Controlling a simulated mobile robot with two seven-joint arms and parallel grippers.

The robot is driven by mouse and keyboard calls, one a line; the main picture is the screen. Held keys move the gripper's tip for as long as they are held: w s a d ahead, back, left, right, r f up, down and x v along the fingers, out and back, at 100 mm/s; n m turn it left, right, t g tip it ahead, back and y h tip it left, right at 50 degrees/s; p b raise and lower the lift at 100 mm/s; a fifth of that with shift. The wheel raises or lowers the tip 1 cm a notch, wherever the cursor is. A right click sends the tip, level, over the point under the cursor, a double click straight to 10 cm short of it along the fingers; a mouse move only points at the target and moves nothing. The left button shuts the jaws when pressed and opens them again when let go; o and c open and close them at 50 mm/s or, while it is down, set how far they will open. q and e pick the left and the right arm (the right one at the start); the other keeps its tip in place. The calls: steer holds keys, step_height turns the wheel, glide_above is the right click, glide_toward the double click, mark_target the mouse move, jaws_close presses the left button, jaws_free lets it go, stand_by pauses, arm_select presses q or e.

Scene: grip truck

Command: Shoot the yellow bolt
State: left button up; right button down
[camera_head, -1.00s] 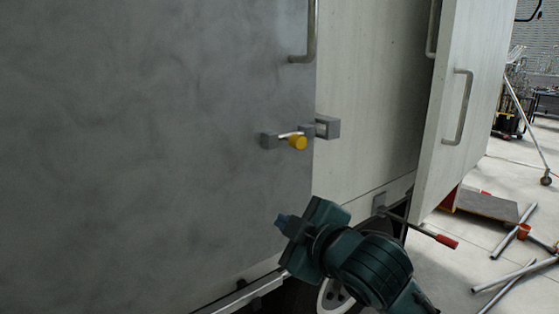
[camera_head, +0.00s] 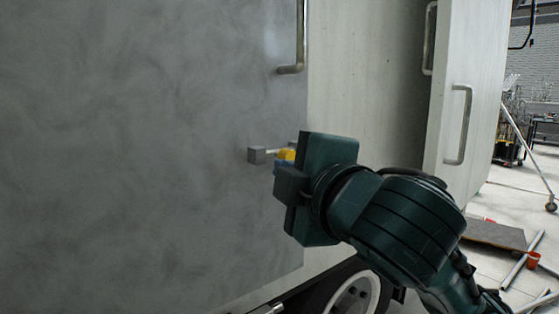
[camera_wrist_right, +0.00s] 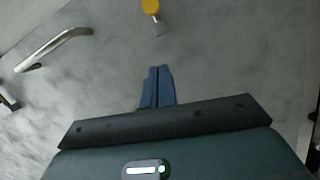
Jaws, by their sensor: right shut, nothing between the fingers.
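The yellow bolt knob (camera_head: 286,154) sits on a metal bolt on the grey door (camera_head: 150,140). In the right wrist view the yellow knob (camera_wrist_right: 150,6) is at the top edge, on a short metal stem. My right gripper (camera_wrist_right: 156,72) is shut and empty, its blue fingers together, pointing toward the knob and apart from it in that view. In the head view the right gripper (camera_head: 281,168) is at the knob's lower right. My left gripper is not in view.
A vertical metal handle (camera_head: 299,40) is on the grey door above the bolt. A pale open door with a handle (camera_head: 465,125) stands at the right. A truck wheel (camera_head: 355,296) is below. Pipes (camera_head: 522,260) lie on the floor at right.

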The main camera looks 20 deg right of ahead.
mark_target(291, 155)
arm_select(q)
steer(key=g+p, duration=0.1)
steer(key=p, duration=0.3)
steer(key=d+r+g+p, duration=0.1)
steer(key=p, duration=0.3)
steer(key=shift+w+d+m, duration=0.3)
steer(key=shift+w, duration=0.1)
arm_select(e)
steer(key=w+d+f, duration=0.1)
steer(key=w+d, duration=0.1)
steer(key=w, duration=0.9)
steer(key=shift+w+d+f, duration=0.15)
steer(key=shift+w+d, duration=0.05)
steer(key=shift+d, duration=0.1)
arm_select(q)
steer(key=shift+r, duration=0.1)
